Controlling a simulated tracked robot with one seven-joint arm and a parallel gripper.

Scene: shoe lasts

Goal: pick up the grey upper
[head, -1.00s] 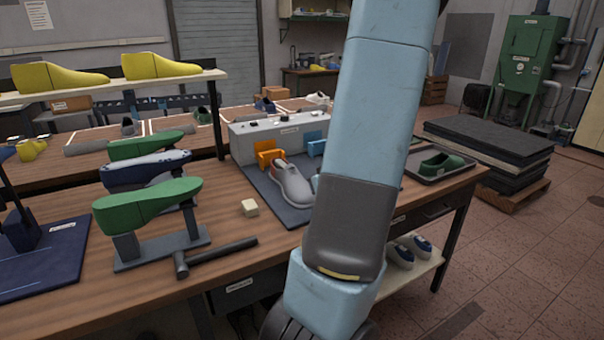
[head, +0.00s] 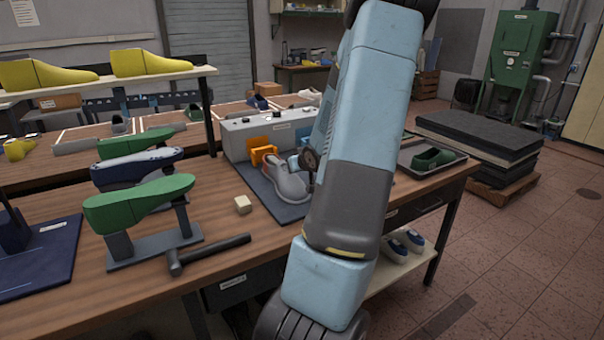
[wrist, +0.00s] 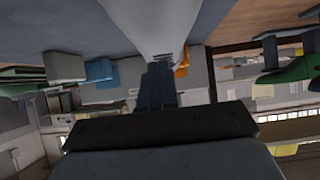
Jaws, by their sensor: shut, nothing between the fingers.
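The grey upper (head: 288,182) lies on the dark mat (head: 262,188) in the head view, with orange-red at its heel end. My arm covers part of the area to its right. In the wrist view the grey upper (wrist: 150,22) fills the top middle, right beyond the fingertips. My gripper (wrist: 158,80) shows there as dark fingers closed together, with nothing between them. The tips overlap the upper's edge in the picture; I cannot tell whether they touch it.
An orange holder (head: 262,155) and a grey control box (head: 270,130) stand behind the upper. A tray (head: 408,160) with a green shoe is at right.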

